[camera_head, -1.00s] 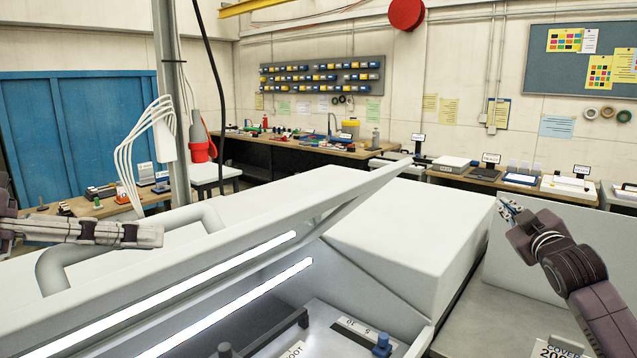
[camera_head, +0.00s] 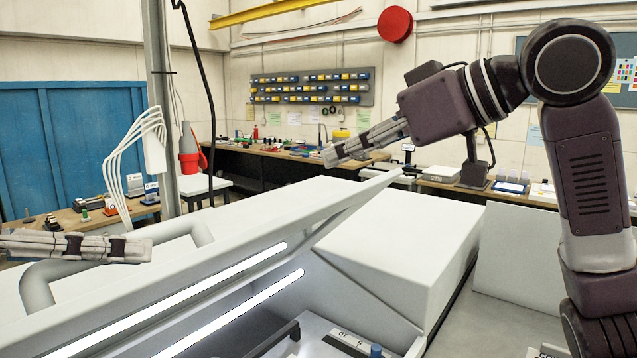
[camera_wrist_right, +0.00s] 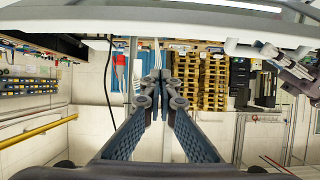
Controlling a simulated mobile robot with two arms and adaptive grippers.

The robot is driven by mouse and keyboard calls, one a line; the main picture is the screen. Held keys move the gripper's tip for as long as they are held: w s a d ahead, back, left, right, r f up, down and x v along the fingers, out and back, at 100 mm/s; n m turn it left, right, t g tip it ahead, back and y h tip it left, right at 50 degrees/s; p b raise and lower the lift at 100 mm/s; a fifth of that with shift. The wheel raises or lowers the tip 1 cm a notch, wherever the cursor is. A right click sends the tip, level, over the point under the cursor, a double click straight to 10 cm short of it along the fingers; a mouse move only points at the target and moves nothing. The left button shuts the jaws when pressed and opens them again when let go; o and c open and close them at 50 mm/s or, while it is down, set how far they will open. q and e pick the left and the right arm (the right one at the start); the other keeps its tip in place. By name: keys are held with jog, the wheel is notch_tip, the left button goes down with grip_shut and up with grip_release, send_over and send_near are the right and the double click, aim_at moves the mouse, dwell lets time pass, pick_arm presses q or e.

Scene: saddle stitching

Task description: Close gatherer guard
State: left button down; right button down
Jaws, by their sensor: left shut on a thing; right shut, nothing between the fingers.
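The gatherer guard (camera_head: 262,232) is a long white hood, raised and tilted, with its lit underside facing me in the head view. Its grey tubular handle (camera_head: 38,290) curves along the left part. My left gripper (camera_head: 146,249) is at the handle, shut on it; the contact itself is partly hidden. In the right wrist view the left gripper (camera_wrist_right: 270,52) shows beside the handle (camera_wrist_right: 238,47). My right gripper (camera_head: 330,156) is shut and empty, in the air above the guard's upper far end, pointing left. Its fingertips (camera_wrist_right: 163,80) meet in the right wrist view.
A white machine cover (camera_head: 400,250) stands right of the guard. Below the guard is the open bay with a blue knob (camera_head: 376,351). Workbenches line the back wall.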

send_over(309, 213)
jog(key=w+a, duration=0.2)
jog(key=a, duration=0.1)
jog(key=f, duration=0.4)
jog(key=shift+d+f, duration=0.15)
jog(key=shift+d, duration=0.1)
jog(key=shift+s+d+f, duration=0.8)
jog(key=shift+d+f, duration=0.2)
jog(key=shift+f, duration=0.05)
jog(key=shift+s+d+f, duration=0.2)
jog(key=shift+f, duration=0.1)
